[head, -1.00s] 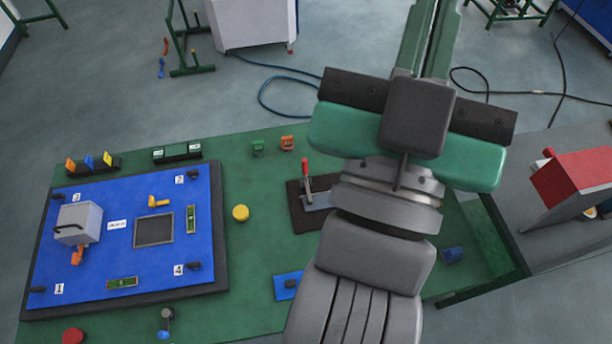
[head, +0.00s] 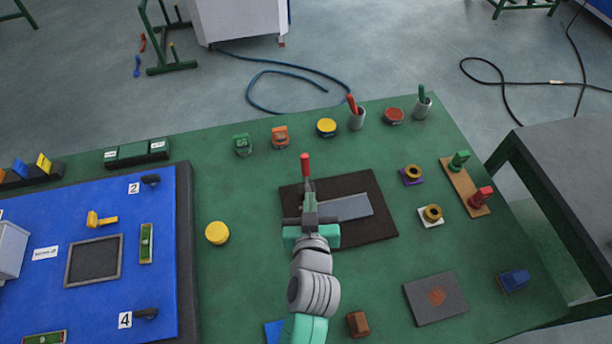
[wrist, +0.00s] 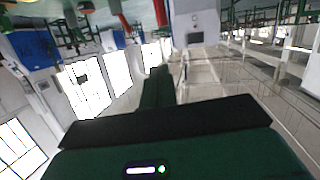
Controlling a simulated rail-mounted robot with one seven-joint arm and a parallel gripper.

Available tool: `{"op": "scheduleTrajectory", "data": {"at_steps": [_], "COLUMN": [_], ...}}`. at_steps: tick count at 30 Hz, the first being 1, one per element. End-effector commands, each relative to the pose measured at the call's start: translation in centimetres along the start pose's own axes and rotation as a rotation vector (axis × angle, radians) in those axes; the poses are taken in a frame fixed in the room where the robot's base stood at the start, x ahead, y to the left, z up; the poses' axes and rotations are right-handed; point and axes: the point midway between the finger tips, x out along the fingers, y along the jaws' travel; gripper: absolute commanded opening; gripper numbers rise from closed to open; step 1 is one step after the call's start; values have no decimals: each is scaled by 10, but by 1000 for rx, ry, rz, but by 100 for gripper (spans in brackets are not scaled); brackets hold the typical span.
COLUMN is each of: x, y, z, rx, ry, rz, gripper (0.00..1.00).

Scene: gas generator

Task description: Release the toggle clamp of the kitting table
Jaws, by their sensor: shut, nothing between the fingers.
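The toggle clamp is mounted on a dark brown plate (head: 376,222) on the green table. Its red handle (head: 305,166) stands upright at the plate's far left corner, and a flat grey metal plate (head: 346,207) lies to its right. My gripper (head: 310,200) is at the clamp's near side, in line with the handle in the head view, and hides part of the clamp's base. My gripper also shows in the wrist view (wrist: 158,74), with its fingers together and empty. A red bar (wrist: 160,12), probably the handle, shows just beyond the fingertips. Contact cannot be told.
A yellow round knob (head: 217,233) lies left of the clamp. Green and orange pieces (head: 280,137) and red and green handled cups (head: 357,115) stand along the far edge. A blue board (head: 100,270) fills the left. Ring parts (head: 431,214) stand to the right.

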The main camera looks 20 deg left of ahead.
Motion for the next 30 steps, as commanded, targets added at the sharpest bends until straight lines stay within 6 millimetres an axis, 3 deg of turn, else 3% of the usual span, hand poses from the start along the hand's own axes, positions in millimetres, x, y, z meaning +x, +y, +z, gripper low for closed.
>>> {"op": "scheduleTrajectory", "data": {"at_steps": [1,4,17,20,30], "x": [4,5,9,22,97], "y": [-5,-11,-12,-13,-15], "z": [25,43,45,46,50], "rx": [2,5,5,3,4], "ry": [-16,-35,-38,-38,-38], "rz": [-8,-18,-21,-22,-22], "gripper": [0,0,0,0,0]}}
